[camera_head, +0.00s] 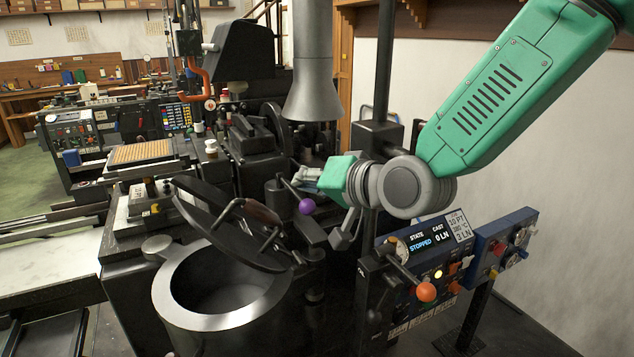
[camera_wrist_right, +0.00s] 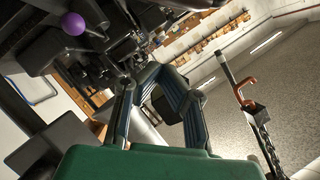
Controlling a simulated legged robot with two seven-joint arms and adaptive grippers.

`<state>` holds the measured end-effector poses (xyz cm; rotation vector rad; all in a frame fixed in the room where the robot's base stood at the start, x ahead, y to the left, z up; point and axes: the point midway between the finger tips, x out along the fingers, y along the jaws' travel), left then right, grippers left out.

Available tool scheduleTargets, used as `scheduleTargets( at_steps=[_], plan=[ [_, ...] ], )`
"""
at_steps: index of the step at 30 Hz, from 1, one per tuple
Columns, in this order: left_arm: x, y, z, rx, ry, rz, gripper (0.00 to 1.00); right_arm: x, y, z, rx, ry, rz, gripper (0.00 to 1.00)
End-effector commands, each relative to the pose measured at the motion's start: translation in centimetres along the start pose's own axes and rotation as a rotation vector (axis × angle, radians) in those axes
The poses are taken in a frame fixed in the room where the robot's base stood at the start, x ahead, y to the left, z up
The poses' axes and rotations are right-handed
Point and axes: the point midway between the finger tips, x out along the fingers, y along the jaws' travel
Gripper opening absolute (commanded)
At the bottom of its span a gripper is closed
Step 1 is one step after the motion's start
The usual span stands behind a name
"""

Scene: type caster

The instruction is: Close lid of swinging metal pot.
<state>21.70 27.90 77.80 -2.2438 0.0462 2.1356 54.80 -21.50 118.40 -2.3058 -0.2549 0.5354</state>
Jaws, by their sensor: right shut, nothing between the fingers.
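The metal pot (camera_head: 168,297) stands at the lower left of the head view, with a bright wide rim and its mouth showing. Its dark round lid (camera_head: 198,207) is open, tilted up behind and over the rear of the rim. A handle with a brown grip (camera_head: 262,211) is on the lid. My right gripper (camera_head: 308,178) is shut and empty, above and to the right of the lid and apart from it. Its fingers also show in the wrist view (camera_wrist_right: 165,73). My left gripper is not in view.
A lever with a purple knob (camera_head: 306,206) stands just below my right gripper; the knob also shows in the wrist view (camera_wrist_right: 73,23). A control panel (camera_head: 437,262) and an orange knob (camera_head: 426,292) are to the right. A grey funnel-shaped duct (camera_head: 312,85) hangs behind.

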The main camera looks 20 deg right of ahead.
Motion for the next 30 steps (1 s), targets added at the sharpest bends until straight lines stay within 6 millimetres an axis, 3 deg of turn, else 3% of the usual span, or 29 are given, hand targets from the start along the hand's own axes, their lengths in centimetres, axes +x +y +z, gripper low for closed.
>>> scheduleTargets(
  at_steps=[6,9,15,30],
  plan=[
    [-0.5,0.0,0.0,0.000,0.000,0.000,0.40,4.6,0.1,0.0,-0.001,-0.002,0.001,0.00],
    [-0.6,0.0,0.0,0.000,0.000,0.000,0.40,4.8,0.1,1.8,-0.001,-0.006,0.001,0.00],
    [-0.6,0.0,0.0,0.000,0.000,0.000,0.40,5.2,0.1,3.5,0.000,-0.001,0.000,0.00],
    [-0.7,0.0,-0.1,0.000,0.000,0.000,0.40,5.3,0.1,3.9,-0.004,0.000,0.002,0.00]
  ],
)
